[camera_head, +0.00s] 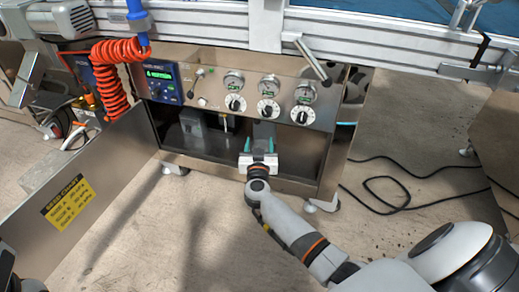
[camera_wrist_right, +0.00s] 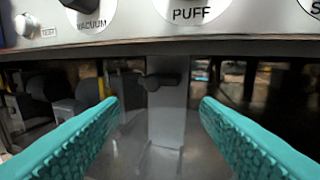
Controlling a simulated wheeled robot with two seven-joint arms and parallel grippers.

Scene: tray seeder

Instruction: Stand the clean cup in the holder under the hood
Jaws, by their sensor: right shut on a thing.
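My right gripper (camera_head: 258,146) reaches into the open bay under the control panel. Its teal fingers also show in the right wrist view (camera_wrist_right: 160,106), apart, with a clear, see-through cup (camera_wrist_right: 137,145) faintly visible between them. The cup's outline is hard to make out. Straight ahead, a grey upright post (camera_wrist_right: 168,112) carries a dark knob or clamp; whether it belongs to the holder I cannot tell. The post also shows just beyond the fingers in the head view (camera_head: 264,131). My left gripper is out of view.
The control panel (camera_head: 218,77), with gauges and dials, overhangs the bay closely. Grey units (camera_head: 192,123) stand inside on the left. An open metal door (camera_head: 105,160) with a yellow label projects at left. A red coiled hose (camera_head: 110,82) hangs nearby. Black cable (camera_head: 385,205) lies on the floor.

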